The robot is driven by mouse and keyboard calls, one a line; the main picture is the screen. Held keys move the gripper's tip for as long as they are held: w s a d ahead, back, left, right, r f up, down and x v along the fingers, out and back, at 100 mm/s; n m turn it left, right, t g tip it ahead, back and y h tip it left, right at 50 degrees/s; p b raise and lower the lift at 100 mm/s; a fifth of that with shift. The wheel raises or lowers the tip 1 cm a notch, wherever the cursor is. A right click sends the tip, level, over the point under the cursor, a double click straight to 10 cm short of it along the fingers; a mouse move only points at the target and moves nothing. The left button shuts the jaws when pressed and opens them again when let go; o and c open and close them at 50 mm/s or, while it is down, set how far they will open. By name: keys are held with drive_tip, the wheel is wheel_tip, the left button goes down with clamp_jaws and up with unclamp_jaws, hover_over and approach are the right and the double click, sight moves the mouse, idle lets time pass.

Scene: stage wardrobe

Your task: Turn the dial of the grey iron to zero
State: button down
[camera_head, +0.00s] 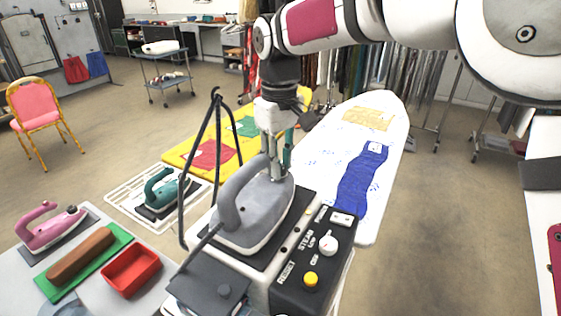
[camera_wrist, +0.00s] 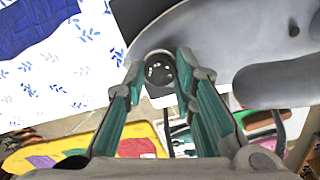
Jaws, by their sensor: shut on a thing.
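The grey iron (camera_head: 256,207) stands on a dark pad on top of the steam station. Its grey body (camera_wrist: 225,35) fills the upper right of the wrist view. The dial (camera_wrist: 160,70) is a small round dark knob with pale marks at the end of the iron. My gripper (camera_wrist: 159,78) has one teal-padded finger on each side of the dial and is shut on it. In the head view my gripper (camera_head: 278,172) reaches down to the far end of the iron and hides the dial. I cannot read the dial's setting.
The station's control panel (camera_head: 311,275) has a white knob and a yellow button. A dark cord stand (camera_head: 184,200) rises left of the iron. A teal iron (camera_head: 160,190), a pink iron (camera_head: 48,230) and a red tray (camera_head: 131,283) are left. A white ironing board (camera_head: 330,150) lies behind.

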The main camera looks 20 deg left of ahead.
drive_tip(key=n+b, duration=0.1)
drive_tip(key=n, duration=0.4)
drive_tip(key=shift+n, duration=0.4)
idle(0.4)
drive_tip(key=c, duration=1.3)
unclamp_jaws()
